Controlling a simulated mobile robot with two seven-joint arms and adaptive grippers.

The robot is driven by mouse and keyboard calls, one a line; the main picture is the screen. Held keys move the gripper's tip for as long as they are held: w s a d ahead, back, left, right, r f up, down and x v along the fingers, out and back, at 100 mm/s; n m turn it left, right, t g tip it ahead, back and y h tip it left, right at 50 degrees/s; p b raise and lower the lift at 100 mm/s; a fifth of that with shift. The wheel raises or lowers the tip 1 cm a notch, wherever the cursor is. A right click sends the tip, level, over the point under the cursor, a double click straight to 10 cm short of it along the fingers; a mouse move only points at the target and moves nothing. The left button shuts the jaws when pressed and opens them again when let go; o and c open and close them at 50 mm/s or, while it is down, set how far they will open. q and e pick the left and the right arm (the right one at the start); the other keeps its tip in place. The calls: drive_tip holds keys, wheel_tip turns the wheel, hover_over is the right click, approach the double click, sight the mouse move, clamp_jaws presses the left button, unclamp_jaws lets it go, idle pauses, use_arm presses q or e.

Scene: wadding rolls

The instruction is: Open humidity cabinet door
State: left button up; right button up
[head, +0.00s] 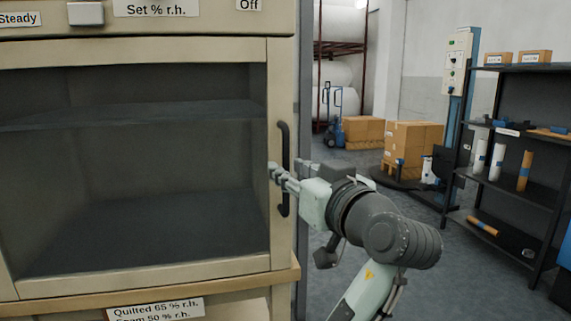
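The humidity cabinet (282,20) fills the left of the head view. Its door (120,268) has a cream frame around a dark glass pane and looks closed flush with the cabinet front. A dark vertical bar handle (284,140) is on the door's right side.
A shelf (150,112) shows behind the glass. A wooden ledge (240,279) runs below the door. Open floor (425,225) lies right of the cabinet. Cardboard boxes (412,140) and a dark rack (515,190) with rolls stand farther back.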

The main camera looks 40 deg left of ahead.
use_arm(q)
drive_tip(key=shift+x, duration=1.15)
drive_tip(key=shift+c, duration=0.3)
clamp_jaws()
